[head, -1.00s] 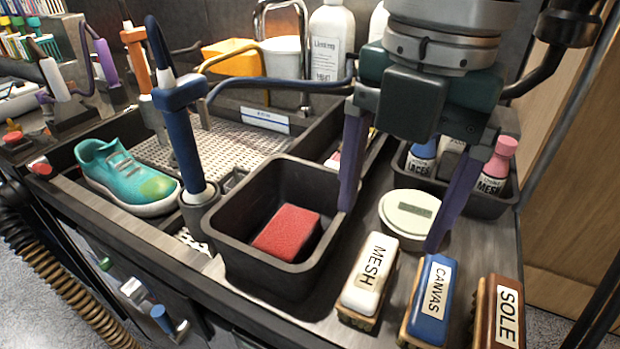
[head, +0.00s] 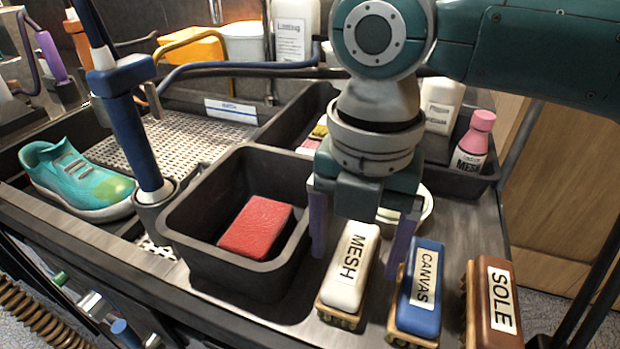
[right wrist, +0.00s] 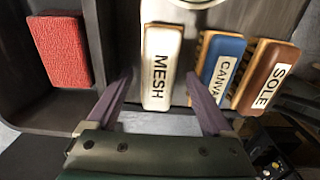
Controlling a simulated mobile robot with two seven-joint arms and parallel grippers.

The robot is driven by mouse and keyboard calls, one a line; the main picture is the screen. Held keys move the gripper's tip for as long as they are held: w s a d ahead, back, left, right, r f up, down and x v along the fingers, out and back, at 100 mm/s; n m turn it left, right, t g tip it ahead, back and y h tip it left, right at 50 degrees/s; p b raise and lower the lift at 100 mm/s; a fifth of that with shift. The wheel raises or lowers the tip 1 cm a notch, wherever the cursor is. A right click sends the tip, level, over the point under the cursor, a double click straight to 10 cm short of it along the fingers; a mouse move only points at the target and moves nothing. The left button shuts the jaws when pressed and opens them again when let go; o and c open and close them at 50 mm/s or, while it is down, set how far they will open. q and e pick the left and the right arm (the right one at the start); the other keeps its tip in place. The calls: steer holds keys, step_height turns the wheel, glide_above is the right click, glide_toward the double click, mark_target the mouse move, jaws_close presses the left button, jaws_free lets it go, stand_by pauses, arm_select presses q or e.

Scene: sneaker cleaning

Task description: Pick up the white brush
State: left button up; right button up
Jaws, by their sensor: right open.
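The white brush (head: 350,272), labelled MESH, lies on the counter with its bristles down, right of the black bin. It also shows in the right wrist view (right wrist: 161,62). My right gripper (head: 358,258) is open and points down at the white brush. One purple finger is at the brush's left and the other at its right, between it and the blue brush. In the right wrist view the fingertips (right wrist: 161,88) lie either side of the white brush's near end, with gaps. Whether they reach down to brush height I cannot tell. My left gripper is not in view.
The blue CANVAS brush (head: 420,290) and brown SOLE brush (head: 493,305) lie close on the right. The black bin (head: 215,271) with a red sponge (head: 255,227) is close on the left. A round tub (head: 424,207) stands behind. A teal sneaker (head: 80,182) sits far left.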

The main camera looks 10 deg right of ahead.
jaws_close()
stand_by(0.8)
